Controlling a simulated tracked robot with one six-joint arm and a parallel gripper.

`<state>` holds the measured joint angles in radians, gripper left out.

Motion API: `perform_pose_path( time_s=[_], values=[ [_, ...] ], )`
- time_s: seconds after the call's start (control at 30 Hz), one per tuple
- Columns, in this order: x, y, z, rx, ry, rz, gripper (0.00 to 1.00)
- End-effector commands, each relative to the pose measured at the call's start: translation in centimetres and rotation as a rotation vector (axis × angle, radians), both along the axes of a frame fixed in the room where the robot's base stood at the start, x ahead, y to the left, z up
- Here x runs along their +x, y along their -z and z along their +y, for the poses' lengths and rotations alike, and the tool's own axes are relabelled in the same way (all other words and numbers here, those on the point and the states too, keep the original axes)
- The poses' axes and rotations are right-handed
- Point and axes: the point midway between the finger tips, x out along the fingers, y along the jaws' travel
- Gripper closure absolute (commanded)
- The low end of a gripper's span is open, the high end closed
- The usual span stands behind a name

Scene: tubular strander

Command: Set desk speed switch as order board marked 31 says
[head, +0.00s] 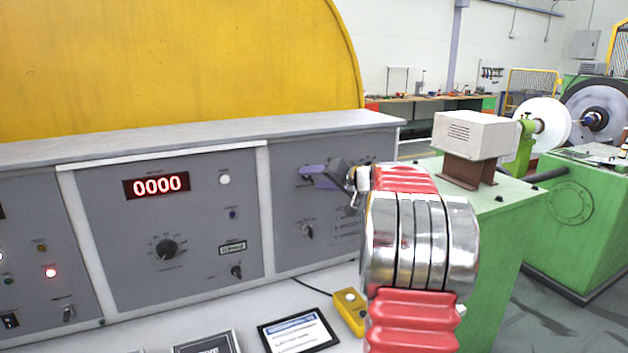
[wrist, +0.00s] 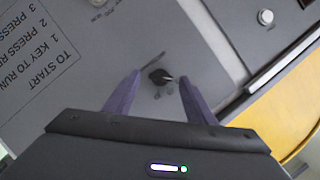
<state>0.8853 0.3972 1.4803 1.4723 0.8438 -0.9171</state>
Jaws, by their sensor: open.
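My gripper (head: 318,174) is in front of the upper part of the desk's right panel (head: 287,185). In the wrist view its two purple fingers are apart, on either side of a small black rotary switch (wrist: 162,77). The switch's pale pointer points right in that view. I cannot tell whether the fingers touch it. Its label is unreadable, and the gripper hides it in the head view.
The middle panel has a red display reading 0000 (head: 157,185) and a large black dial (head: 166,249). A lower knob (head: 307,231) is on the right panel. A yellow box (head: 350,311) stands beside the centre board. A green machine (head: 480,245) is at right.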

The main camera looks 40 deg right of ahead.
Motion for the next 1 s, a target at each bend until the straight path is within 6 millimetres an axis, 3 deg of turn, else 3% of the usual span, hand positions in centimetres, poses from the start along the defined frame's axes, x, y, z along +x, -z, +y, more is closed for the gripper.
perform_pose_path(
  time_s=[0.37,1.0],
  values=[
    [0.62,0.19,0.06,0.001,-0.001,0.0,0.5],
    [0.63,0.18,0.39,0.001,-0.002,0.001,0.91]
  ],
)
